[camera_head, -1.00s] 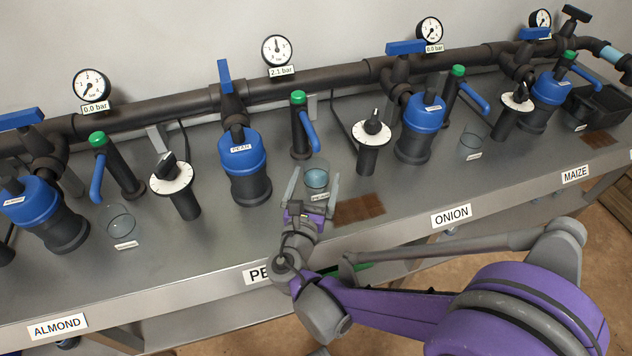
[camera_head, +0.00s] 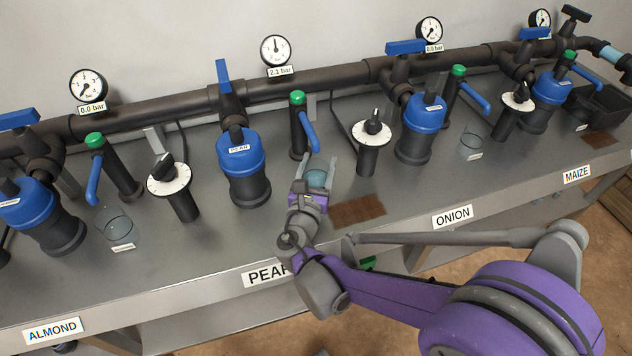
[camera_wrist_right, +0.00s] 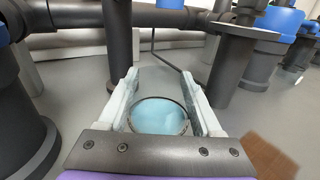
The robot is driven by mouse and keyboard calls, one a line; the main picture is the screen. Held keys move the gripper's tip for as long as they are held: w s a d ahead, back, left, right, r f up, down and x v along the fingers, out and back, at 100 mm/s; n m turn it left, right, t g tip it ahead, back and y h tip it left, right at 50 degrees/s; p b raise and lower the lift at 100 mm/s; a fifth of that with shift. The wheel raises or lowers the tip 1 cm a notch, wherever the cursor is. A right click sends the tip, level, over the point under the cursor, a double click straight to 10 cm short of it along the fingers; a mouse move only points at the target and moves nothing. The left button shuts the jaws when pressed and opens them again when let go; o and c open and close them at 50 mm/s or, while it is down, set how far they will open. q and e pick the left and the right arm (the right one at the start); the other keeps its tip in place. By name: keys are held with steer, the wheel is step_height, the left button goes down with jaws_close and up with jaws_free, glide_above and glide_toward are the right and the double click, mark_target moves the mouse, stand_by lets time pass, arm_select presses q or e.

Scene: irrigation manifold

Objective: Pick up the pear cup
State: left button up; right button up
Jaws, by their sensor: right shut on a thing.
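The pear cup (camera_head: 317,178) is a small clear cup with bluish water in it, in front of the pear station's green-capped tap (camera_head: 298,125). My right gripper (camera_head: 319,172) has one finger on each side of the cup and is shut on it. In the right wrist view the cup (camera_wrist_right: 159,117) sits between the two pale fingers of the gripper (camera_wrist_right: 160,95), its rim facing the camera. I cannot tell whether its base touches the bench. My left gripper is not in view.
The blue-topped pear filter (camera_head: 243,165) stands to the left and a white-dialled timer (camera_head: 372,140) to the right. A brown mat (camera_head: 358,211) lies just right of the gripper. Other cups stand at the almond (camera_head: 118,228) and onion (camera_head: 470,146) stations. The bench front is clear.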

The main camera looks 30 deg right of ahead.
steer(key=shift+c, duration=1.1)
